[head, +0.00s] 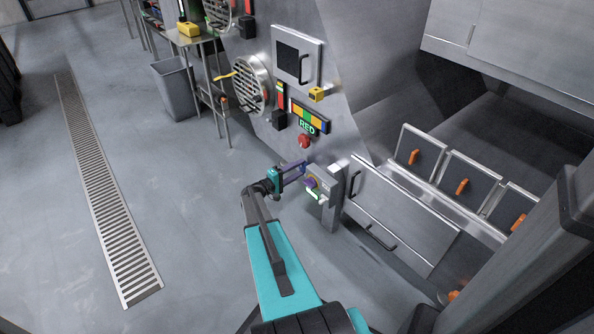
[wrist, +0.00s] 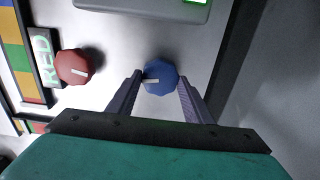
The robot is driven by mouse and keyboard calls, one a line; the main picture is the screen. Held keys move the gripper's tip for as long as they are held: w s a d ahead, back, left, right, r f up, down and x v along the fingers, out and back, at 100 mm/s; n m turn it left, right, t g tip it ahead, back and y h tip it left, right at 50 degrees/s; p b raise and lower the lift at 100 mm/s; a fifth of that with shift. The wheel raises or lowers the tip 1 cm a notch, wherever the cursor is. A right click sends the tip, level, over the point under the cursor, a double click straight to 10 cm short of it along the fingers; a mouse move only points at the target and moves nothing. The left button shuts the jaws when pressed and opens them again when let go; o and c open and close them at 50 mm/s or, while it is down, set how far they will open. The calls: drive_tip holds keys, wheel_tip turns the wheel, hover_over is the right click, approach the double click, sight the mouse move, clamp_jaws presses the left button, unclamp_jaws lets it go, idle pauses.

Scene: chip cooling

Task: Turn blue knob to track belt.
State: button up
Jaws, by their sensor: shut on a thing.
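The blue knob (wrist: 163,80) is faceted and sits on a pale metal panel in the wrist view. Its white mark runs level from its middle to its left side. My gripper (wrist: 160,77) has one finger on each side of the knob and is shut on it. In the head view, my gripper (head: 301,168) reaches the machine's panel below the red knob (head: 304,141). There the blue knob is mostly hidden or too small to make out. No belt can be made out.
The red knob (wrist: 74,67) is left of the blue one, beside a lit sign reading RED (wrist: 43,58). A grey box (head: 322,187) with a green light stands close to my gripper. A handled drawer front (head: 400,215) is to the right. Open floor lies left.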

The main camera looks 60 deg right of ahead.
drive_tip(key=o, duration=0.9)
drive_tip(key=shift+w, duration=0.2)
drive_tip(key=shift+o, duration=0.7)
drive_tip(key=shift+s, duration=0.1)
drive_tip(key=shift+a, duration=0.1)
drive_tip(key=p+v, duration=0.3)
drive_tip(key=v, duration=1)
drive_tip(key=shift+a, duration=0.3)
drive_tip(key=shift+r+p, duration=0.1)
drive_tip(key=shift+p, duration=0.2)
